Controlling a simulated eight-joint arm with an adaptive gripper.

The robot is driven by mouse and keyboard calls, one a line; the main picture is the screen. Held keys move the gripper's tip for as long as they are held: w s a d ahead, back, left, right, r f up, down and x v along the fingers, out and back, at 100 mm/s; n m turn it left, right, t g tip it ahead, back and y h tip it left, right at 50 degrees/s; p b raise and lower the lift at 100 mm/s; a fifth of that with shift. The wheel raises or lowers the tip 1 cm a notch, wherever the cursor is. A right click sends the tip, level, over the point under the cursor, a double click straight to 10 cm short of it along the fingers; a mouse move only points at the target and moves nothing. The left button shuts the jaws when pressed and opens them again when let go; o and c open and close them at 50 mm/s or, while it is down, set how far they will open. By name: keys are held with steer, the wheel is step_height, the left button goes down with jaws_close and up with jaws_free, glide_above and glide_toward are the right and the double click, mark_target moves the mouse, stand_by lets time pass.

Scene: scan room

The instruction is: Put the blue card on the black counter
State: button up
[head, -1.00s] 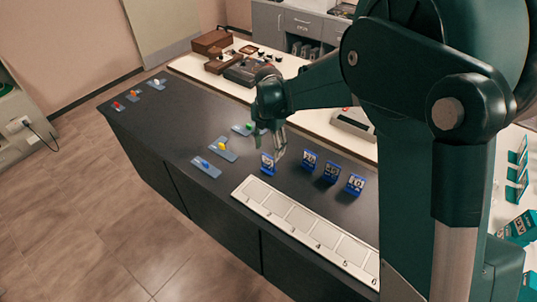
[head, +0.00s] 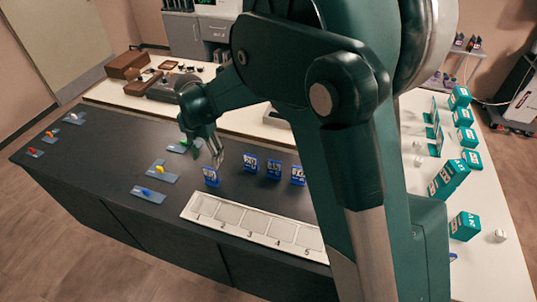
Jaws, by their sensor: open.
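A small upright blue card (head: 210,176) with white markings stands on the black counter (head: 110,140), just behind the white numbered strip. My gripper (head: 218,158) is open just above and behind this card. It looks empty, and a small gap seems to separate its fingers from the card. Three similar blue cards stand in a row to the right: one (head: 250,163), a second (head: 275,168) and a third (head: 298,175) close to my arm. My arm hides the counter's right part.
The white strip (head: 232,215) with numbered squares lies along the front edge. Several flat blue pieces with coloured knobs (head: 155,172) lie at the left. A white counter (head: 490,215) at the right holds teal boxes (head: 465,226). Brown boxes (head: 125,63) stand behind.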

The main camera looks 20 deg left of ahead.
steer(key=w+d+r+m+t, duration=0.1)
steer(key=d+r+m, duration=0.45)
steer(key=d, duration=0.65)
steer(key=w+d+r+m+t+y, duration=0.1)
steer(key=w+d+r+m, duration=0.1)
steer(key=d+r+m, duration=0.65)
steer(key=w+d+r+m+t, duration=0.15)
steer(key=d+r, duration=0.35)
steer(key=d, duration=1)
steer(key=s+d+m+t, duration=0.1)
steer(key=s+d+m, duration=0.5)
steer(key=d, duration=0.4)
steer(key=s+d+m+t, duration=0.1)
steer(key=s+d+m, duration=0.5)
steer(key=d, duration=0.5)
steer(key=s+d+m+t+h, duration=0.1)
steer(key=s+d+m, duration=0.5)
steer(key=d+m, duration=0.2)
steer(key=shift+s+d+t, duration=0.25)
steer(key=shift+d+t, duration=0.1)
steer(key=shift+d, duration=0.9)
steer(key=shift+m, duration=0.25)
